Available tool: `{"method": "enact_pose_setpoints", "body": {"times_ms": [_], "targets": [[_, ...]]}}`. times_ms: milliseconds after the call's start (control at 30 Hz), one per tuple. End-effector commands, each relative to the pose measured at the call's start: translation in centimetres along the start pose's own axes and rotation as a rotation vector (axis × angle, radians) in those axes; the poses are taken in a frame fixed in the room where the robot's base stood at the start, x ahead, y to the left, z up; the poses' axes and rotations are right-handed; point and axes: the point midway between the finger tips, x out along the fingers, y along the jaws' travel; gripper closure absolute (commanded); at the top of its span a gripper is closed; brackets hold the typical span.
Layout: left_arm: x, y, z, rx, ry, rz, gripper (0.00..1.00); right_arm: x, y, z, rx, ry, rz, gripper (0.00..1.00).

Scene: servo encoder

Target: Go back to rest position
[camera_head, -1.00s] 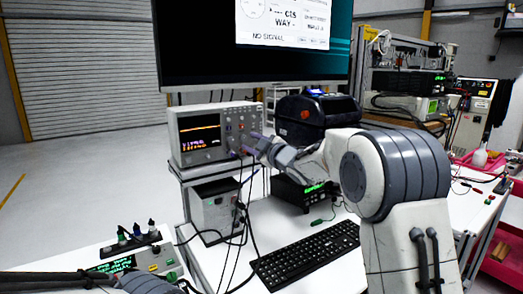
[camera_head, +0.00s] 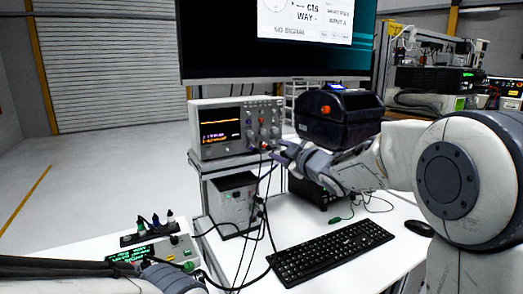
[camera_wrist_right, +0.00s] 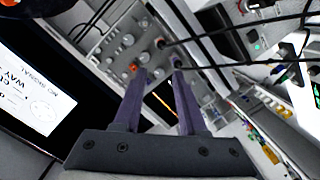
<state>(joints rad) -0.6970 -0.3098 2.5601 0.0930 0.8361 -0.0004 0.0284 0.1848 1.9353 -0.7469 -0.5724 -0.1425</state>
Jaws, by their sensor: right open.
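My right gripper (camera_head: 272,150) is open and holds nothing that I can see. In the head view its fingers are at the lower right of the oscilloscope (camera_head: 222,149). In the right wrist view the two dark fingers (camera_wrist_right: 160,66) point toward the oscilloscope's front panel (camera_wrist_right: 118,52), with its knobs and plugged cables around the tips. Whether the fingertips touch the panel or cables I cannot tell. My left arm lies low at the left edge of the head view. Its grey end (camera_head: 172,278) is partly cut off by the bottom edge, and its fingers are not clear.
A keyboard (camera_head: 330,250) and mouse (camera_head: 419,228) lie on the white desk. Black cables hang from the oscilloscope past a grey box (camera_head: 233,204). A black printer-like box (camera_head: 338,116) stands behind my right arm. A monitor (camera_head: 275,60) hangs above. A green-display unit (camera_head: 150,250) sits front left.

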Motion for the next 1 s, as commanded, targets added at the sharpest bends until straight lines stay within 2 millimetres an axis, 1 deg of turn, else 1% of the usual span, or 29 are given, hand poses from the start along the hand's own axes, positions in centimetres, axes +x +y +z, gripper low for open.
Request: {"method": "enact_pose_setpoints", "body": {"times_ms": [33,67,100,167,200,267,300,367,400,467,500,567,600,700,733,800,833,900,1000], "targets": [[-0.8,0.1,-0.1,0.000,0.000,0.000,0.50,-0.7,-1.8,-1.1,0.048,-0.056,-0.031,0.59],[-1.1,0.1,-0.1,0.000,0.000,0.000,0.50,-1.3,-3.2,-1.2,0.085,-0.105,-0.053,0.59],[-1.6,0.1,-0.1,0.000,0.000,0.000,0.50,-2.4,-5.3,-1.4,0.138,-0.179,-0.090,0.59],[-2.2,0.2,-0.1,0.000,0.000,0.000,0.50,-4.7,-9.1,-1.3,0.217,-0.302,-0.158,0.59],[-2.6,0.2,-0.1,0.000,0.000,0.000,0.50,-6.6,-11.6,-1.1,0.263,-0.385,-0.207,0.59],[-3.1,0.2,-0.2,0.000,0.000,0.000,0.50,-9.7,-15.0,-0.8,0.317,-0.501,-0.280,0.59],[-3.4,0.2,-0.2,0.000,0.000,0.000,0.50,-11.9,-17.1,-0.6,0.347,-0.577,-0.326,0.59],[-3.8,0.3,-0.2,0.000,0.000,0.000,0.50,-15.4,-20.1,-0.3,0.386,-0.686,-0.400,0.59],[-4.0,0.3,-0.2,0.000,0.000,0.000,0.50,-17.9,-21.9,-0.2,0.408,-0.756,-0.450,0.59],[-4.4,0.3,-0.2,0.000,0.000,0.000,0.50,-21.7,-24.3,-0.1,0.431,-0.857,-0.523,0.59],[-4.6,0.3,-0.2,0.000,0.000,0.000,0.50,-24.1,-25.6,0.0,0.442,-0.920,-0.568,0.59],[-4.9,0.4,-0.3,0.000,0.000,0.000,0.50,-27.4,-27.2,0.0,0.450,-1.004,-0.631,0.59],[-5.1,0.4,-0.3,0.000,0.000,0.000,0.50,-29.5,-28.0,0.1,0.453,-1.054,-0.668,0.59],[-5.3,0.4,-0.3,0.000,0.000,0.000,0.50,-33.3,-29.4,0.1,0.455,-1.149,-0.738,0.59],[-5.4,0.4,-0.3,0.000,0.000,0.000,0.50,-34.2,-29.6,0.2,0.454,-1.171,-0.753,0.59],[-5.4,0.4,-0.3,0.000,0.000,0.000,0.50,-35.6,-29.9,0.3,0.455,-1.204,-0.777,0.59],[-5.5,0.4,-0.3,0.000,0.000,0.000,0.50,-36.0,-30.0,0.3,0.453,-1.214,-0.784,0.59],[-5.4,0.4,-0.3,0.000,0.000,0.000,0.50,-36.4,-30.1,0.3,0.452,-1.226,-0.791,0.59],[-5.4,0.4,-0.3,0.000,0.000,0.000,0.50,-36.4,-30.2,0.4,0.453,-1.227,-0.792,0.59]]}}
